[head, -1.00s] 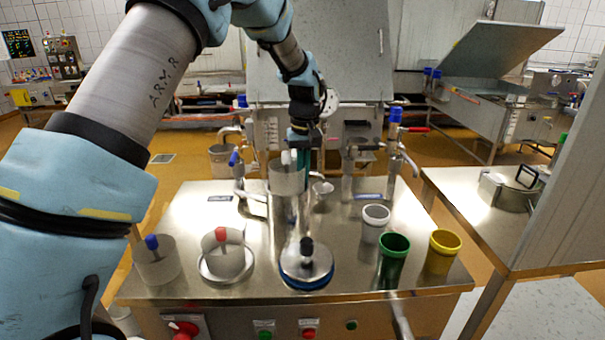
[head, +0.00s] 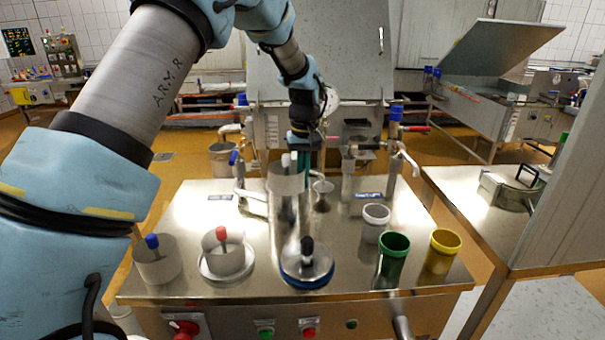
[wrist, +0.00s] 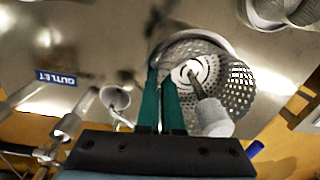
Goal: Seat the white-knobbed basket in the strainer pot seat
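The white-knobbed basket (head: 286,182) is a grey cylinder standing upright at the middle back of the steel table. Its white knob shows just above its rim in the head view. The wrist view looks down into the basket (wrist: 238,88), with its perforated wall, slotted bottom and the knob on a rod. My gripper (wrist: 160,76) has two teal fingers pointing down at the basket's rim, one seemingly on each side of the wall, with a narrow gap between them. I cannot make out which fixture is the strainer pot seat.
Blue-knobbed (head: 157,262) and red-knobbed (head: 224,262) baskets stand front left, and a black-knobbed one (head: 307,268) at front middle. Grey (head: 374,224), green (head: 393,260) and yellow (head: 441,254) cups stand right. A small funnel (head: 322,188) and taps are close behind.

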